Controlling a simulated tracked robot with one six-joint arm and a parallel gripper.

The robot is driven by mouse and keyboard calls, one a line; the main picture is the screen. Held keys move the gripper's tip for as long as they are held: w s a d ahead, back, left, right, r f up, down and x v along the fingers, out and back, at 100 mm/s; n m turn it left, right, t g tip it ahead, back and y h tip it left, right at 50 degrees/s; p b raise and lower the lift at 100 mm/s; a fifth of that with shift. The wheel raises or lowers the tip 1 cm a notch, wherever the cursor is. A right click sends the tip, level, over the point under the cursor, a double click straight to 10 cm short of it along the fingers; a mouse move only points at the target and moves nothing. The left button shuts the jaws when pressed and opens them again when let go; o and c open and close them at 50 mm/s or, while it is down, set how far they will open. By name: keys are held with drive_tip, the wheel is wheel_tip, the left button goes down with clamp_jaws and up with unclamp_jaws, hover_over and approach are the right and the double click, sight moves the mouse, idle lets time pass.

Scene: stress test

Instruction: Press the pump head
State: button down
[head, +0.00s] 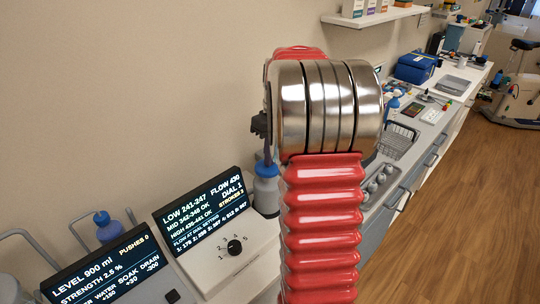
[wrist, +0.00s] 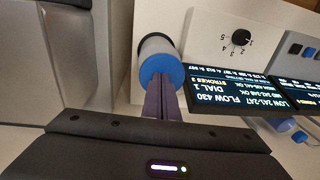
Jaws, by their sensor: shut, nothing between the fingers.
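A pale bottle (head: 266,196) with a blue top (head: 266,167) stands behind the right end of a display, partly hidden by my arm. In the wrist view its blue top (wrist: 163,68) faces the camera. My gripper (wrist: 160,80) is shut and empty, its narrow fingertips over the blue top; I cannot tell whether they touch it. In the head view only a dark part of the gripper shows beside my arm. The display (head: 208,209) reads FLOW 430 and DIAL 1. A black dial knob (head: 235,247) sits below it.
A second display (head: 100,268) reads LEVEL 900 ml. To the right, a long counter (head: 410,150) holds a wire basket (head: 397,139), a blue case (head: 415,67) and small items. The wall is close behind.

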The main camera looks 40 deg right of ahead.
drive_tip(key=shift+s+f, duration=0.1)
drive_tip(key=shift+f, duration=1.75)
wheel_tip(320, 180, up, 14)
drive_tip(key=d, duration=0.1)
drive_tip(key=shift+s+d+r, duration=0.15)
drive_tip(key=shift+s+r, duration=0.05)
drive_tip(key=shift+r, duration=0.05)
drive_tip(key=shift+w+d, duration=0.1)
